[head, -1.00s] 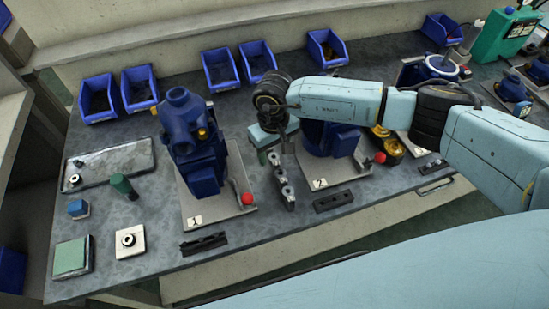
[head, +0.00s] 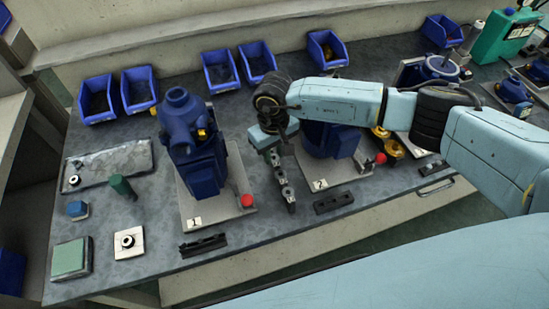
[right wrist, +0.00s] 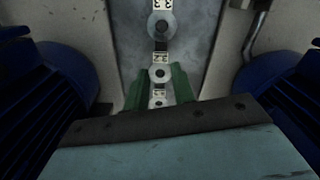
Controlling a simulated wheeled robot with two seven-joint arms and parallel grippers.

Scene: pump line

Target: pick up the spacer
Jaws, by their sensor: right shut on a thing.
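A narrow rack (head: 284,184) with several small metallic round spacers stands between the two blue pumps. My right gripper (head: 274,150) is over the far end of this rack, pointing down. In the right wrist view its green fingers (right wrist: 158,92) straddle the rack line, shut on a spacer (right wrist: 157,102) between them. The lower part of that spacer is hidden by the gripper body. Another round spacer (right wrist: 160,73) sits just beyond the fingertips, and one more (right wrist: 162,26) stands further along. My left gripper is not in view.
The blue pump on plate 1 (head: 190,140) stands left of the rack, and the second blue pump (head: 330,140) is close on the right. Red-knobbed levers (head: 247,200) are near the pumps. Blue bins (head: 220,70) line the back.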

